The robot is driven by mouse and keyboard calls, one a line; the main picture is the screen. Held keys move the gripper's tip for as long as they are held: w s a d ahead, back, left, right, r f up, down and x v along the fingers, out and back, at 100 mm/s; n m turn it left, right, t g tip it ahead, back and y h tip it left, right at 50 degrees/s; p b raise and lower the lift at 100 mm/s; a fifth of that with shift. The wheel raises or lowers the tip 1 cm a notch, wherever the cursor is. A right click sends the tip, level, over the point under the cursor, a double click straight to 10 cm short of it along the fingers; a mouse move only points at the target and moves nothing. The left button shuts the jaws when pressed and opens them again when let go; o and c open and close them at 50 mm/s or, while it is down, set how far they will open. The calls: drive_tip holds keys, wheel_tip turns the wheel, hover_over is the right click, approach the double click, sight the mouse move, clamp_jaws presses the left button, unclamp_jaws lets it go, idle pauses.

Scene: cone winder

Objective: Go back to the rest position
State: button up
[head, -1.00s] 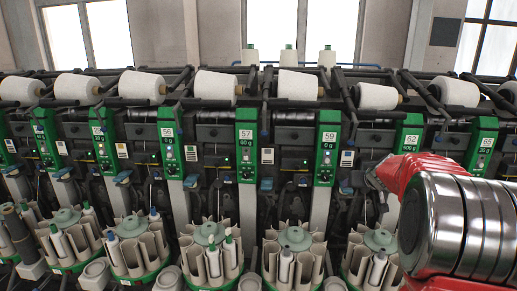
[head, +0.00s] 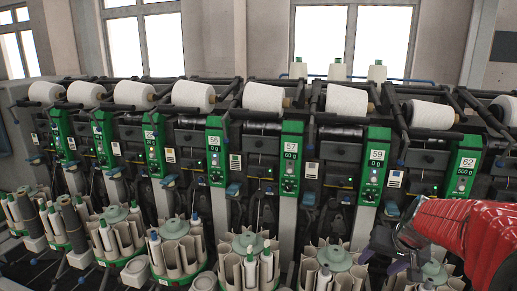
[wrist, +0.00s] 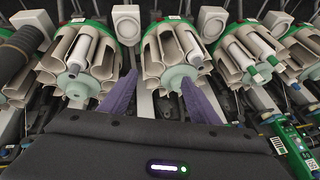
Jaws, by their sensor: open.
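My gripper (wrist: 158,80) is open and empty in the wrist view. Its two purple fingers stand apart, with a pale green-hubbed bobbin magazine (wrist: 178,72) beyond the gap between them. In the head view my gripper (head: 398,252) is dark and partly cut by shadow at the lower right, at the end of my red arm, in front of the machine's lower part. Whether it touches anything there I cannot tell.
The cone winder's row of units runs across the view, with white yarn cones (head: 264,97) on top and green numbered panels (head: 289,160). Several bobbin magazines (head: 248,262) stand low in front. Three spare cones (head: 337,70) stand behind. A left magazine (wrist: 80,60) flanks my fingers.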

drive_tip(key=s+a+r+n, duration=0.2)
drive_tip(key=s+a, duration=0.6)
drive_tip(key=s, duration=0.3)
drive_tip(key=s+a+r+n, duration=0.2)
drive_tip(key=s+a, duration=0.6)
drive_tip(key=s, duration=0.4)
drive_tip(key=shift+s+a+r, duration=0.25)
drive_tip(key=shift+r, duration=0.5)
